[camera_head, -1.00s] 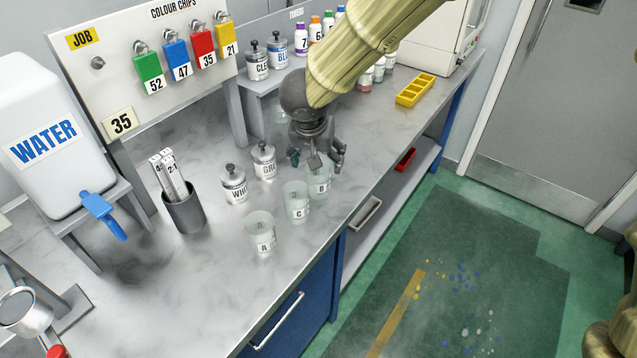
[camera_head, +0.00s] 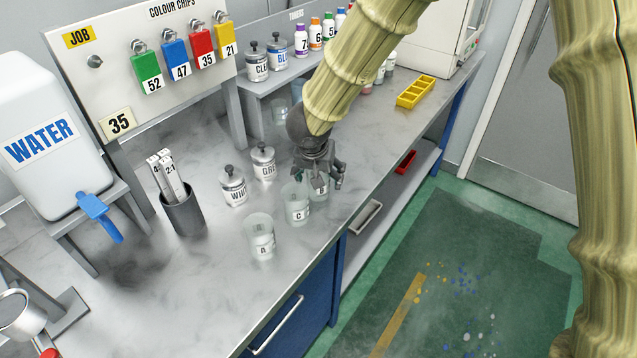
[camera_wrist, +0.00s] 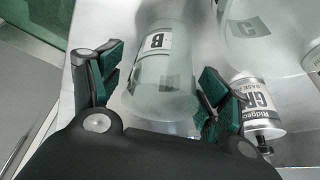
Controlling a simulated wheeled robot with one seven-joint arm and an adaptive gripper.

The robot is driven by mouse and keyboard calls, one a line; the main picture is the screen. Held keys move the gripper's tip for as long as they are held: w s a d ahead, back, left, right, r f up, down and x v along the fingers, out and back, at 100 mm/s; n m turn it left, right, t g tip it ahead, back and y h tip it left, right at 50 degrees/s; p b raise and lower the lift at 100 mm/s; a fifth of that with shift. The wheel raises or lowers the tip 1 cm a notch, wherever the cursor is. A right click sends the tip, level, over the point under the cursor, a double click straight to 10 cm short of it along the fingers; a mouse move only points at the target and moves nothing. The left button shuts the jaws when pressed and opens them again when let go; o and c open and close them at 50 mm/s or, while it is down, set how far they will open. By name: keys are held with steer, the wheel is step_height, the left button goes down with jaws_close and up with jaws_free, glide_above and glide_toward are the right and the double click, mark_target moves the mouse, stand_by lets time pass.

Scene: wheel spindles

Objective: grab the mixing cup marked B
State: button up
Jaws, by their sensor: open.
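The mixing cup marked B (camera_wrist: 163,75) is a clear, frosted cup with a white label. In the wrist view it stands between the two open fingers of my gripper (camera_wrist: 160,98), with green pads on either side. In the head view my gripper (camera_head: 318,182) is down at cup B (camera_head: 319,193), which it partly hides. I cannot tell whether either pad touches the cup. Cup C (camera_head: 297,203) stands just left of it, and cup A (camera_head: 261,236) farther to the front left. Cup C also shows at the upper right of the wrist view (camera_wrist: 248,28).
The white tin (camera_head: 233,186) and grey tin (camera_head: 263,161) stand left and behind the cups. A holder with sticks (camera_head: 182,212) and a water tank (camera_head: 42,140) are farther left. The bench's front edge lies close on the right.

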steer(key=shift+x, duration=1.65)
steer(key=shift+s+a, duration=0.1)
steer(key=c, duration=0.8)
